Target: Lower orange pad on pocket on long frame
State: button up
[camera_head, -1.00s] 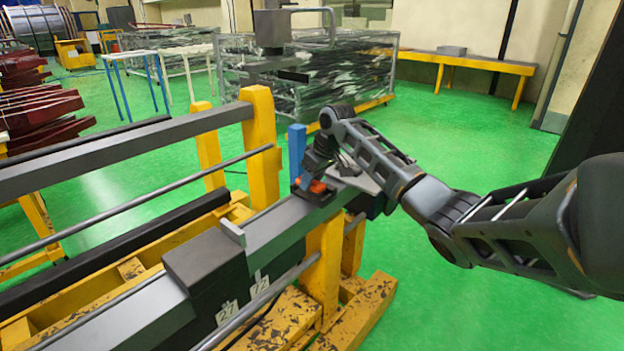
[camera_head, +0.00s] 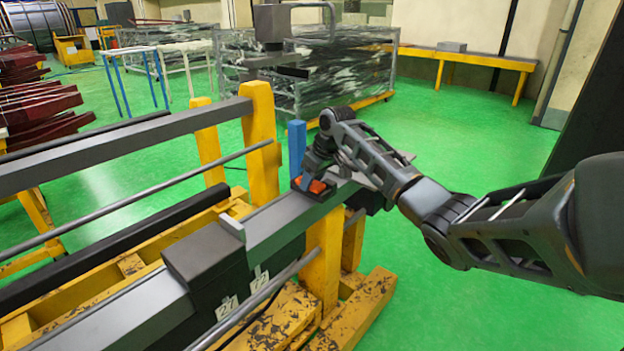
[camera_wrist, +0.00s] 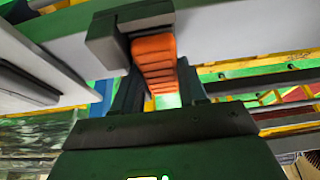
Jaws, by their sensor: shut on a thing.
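Whether the pad rests on the pocket floor cannot be told. My gripper hides part of the pocket in the head view.
A blue post (camera_head: 297,148) stands just behind the gripper. Yellow supports (camera_head: 322,255) hold the frame. A wire-mesh crate (camera_head: 345,75) stands at the back, with open green floor to the right.

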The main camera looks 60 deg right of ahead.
dwell(0.3)
jog(key=o, duration=1.5)
jog(key=shift+o, duration=0.2)
notch_tip(320, 180, up, 5)
jog(key=p, duration=0.4)
jog(key=shift+r+p, duration=0.1)
jog(key=shift+p, duration=0.3)
jog(key=shift+r+p, duration=0.6)
jog(key=shift+r, duration=1.3)
